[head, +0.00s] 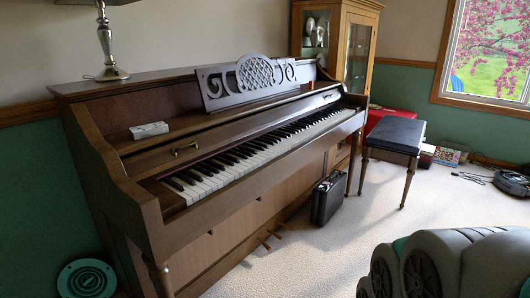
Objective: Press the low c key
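A brown upright piano (230,215) stands against the wall with its lid open. Its keyboard (240,165) runs from near left to far right, with white and black keys showing. The low keys (190,190) are at the near left end, beside the wooden end block. No key is marked, and I cannot tell which single key is the low C at this size. No key is visibly pressed. My gripper is not in view, and nothing touches the keys.
A padded bench (397,136) stands at the right end of the piano. A black case (328,196) stands on the carpet against the piano front. The carpet (310,255) before the low keys is mostly clear. A metal lamp (107,45) is on the piano top.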

